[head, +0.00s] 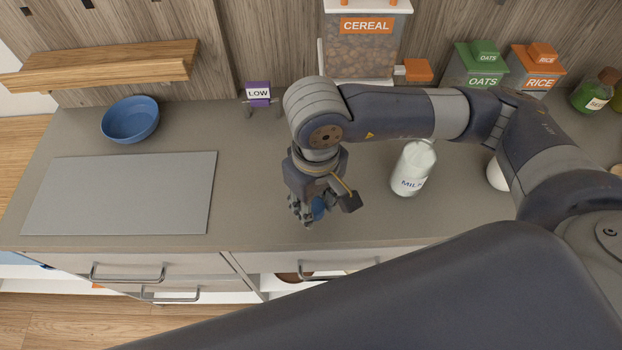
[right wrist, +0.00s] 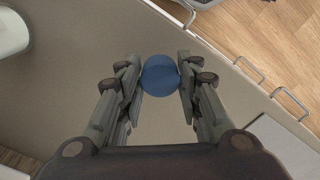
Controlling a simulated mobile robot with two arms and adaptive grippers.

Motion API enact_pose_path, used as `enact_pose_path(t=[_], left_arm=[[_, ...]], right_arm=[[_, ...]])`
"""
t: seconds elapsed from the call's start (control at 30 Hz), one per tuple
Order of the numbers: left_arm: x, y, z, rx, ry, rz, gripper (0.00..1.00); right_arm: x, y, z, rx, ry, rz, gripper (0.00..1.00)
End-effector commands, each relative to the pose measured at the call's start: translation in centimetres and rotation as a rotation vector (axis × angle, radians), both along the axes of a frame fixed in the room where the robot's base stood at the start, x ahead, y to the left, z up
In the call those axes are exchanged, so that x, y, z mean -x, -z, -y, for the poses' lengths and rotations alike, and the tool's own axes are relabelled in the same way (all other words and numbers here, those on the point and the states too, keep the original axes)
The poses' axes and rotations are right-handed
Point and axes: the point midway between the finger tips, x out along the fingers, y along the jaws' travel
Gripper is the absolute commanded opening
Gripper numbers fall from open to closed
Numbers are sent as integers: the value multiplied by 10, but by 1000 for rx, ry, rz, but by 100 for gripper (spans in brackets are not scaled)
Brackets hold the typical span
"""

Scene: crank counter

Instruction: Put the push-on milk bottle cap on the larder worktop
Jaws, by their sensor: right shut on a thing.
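The blue push-on cap (right wrist: 160,75) is between the fingers of my right gripper (right wrist: 161,78), which is shut on it. In the head view a small part of the cap (head: 319,207) shows beside my right gripper (head: 308,212), low over the front of the worktop (head: 260,180). I cannot tell whether the cap touches the worktop. The milk bottle (head: 411,170), white and labelled MILK, stands upright to the right of the gripper. The bottle's top shows no blue cap. My left gripper is not in view.
A grey board (head: 120,195) lies at the left, with a blue bowl (head: 130,120) behind it. A purple LOW sign (head: 258,95), a cereal dispenser (head: 362,50) and OATS (head: 478,68) and RICE (head: 535,70) canisters stand at the back. Drawers with handles (head: 125,280) are below the front edge.

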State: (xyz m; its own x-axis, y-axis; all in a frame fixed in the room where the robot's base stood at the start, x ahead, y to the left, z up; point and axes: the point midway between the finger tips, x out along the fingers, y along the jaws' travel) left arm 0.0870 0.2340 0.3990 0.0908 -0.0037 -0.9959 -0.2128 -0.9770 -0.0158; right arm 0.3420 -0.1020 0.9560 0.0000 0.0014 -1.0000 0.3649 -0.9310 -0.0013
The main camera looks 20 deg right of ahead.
Motion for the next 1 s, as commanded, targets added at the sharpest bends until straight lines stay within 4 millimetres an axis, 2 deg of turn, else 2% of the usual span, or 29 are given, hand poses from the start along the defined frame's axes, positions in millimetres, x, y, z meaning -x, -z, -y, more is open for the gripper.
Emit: enact_pose_path(t=[0.03,0.1,0.3,0.47,0.7,1.0], left_arm=[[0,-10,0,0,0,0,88],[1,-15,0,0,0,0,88],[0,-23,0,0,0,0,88],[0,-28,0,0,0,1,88],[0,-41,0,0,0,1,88],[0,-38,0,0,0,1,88]], right_arm=[[-13,-3,5,4,9,-2,4],[-29,-2,7,2,7,-2,4],[-57,4,13,1,1,-1,4],[-61,11,14,1,0,-4,4],[-61,39,14,1,-1,-2,4],[-62,42,14,1,-2,1,4]])
